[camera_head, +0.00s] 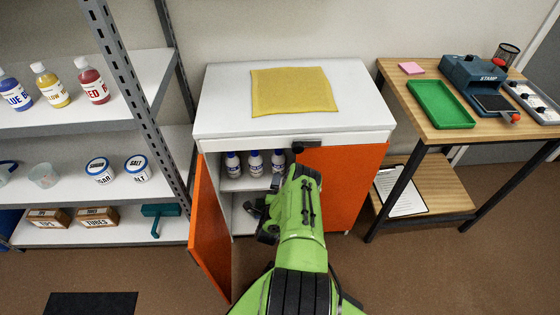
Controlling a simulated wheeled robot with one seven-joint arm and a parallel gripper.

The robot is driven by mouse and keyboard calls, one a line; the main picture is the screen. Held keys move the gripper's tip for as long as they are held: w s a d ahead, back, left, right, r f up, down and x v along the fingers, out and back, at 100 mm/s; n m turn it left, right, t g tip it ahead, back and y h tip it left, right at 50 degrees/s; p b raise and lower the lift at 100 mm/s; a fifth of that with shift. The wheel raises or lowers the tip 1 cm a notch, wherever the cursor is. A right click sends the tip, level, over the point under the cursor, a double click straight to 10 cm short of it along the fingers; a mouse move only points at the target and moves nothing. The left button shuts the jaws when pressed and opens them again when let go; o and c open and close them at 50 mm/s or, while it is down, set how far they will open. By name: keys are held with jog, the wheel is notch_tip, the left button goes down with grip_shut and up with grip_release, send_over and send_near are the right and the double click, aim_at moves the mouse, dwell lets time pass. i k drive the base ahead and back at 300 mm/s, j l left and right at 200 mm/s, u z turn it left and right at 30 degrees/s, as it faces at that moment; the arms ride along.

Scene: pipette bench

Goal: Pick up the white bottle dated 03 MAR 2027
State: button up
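Three small white bottles with dark blue caps stand upright in a row on the upper shelf inside the open cabinet: a left bottle (233,165), a middle bottle (255,164) and a right bottle (278,162). Their labels are too small to read, so I cannot tell which is dated 03 MAR 2027. My gripper (262,220) is at the cabinet's open front, lower than the bottles and apart from them. My green arm hides part of the opening. I cannot make out the gap between the fingers.
The white-topped cabinet (220,105) has its left orange door (208,230) swung open and its right orange door (345,185) shut. A yellow cloth (290,92) lies on top. A shelf rack (60,190) stands left, a wooden table (405,100) right.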

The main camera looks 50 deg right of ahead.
aim_at(232, 162)
jog(key=k+j, duration=0.1)
jog(key=j, duration=0.2)
jog(key=k+j, duration=0.15)
jog(key=j, duration=0.2)
jog(key=k, duration=0.5)
jog(key=z, duration=0.05)
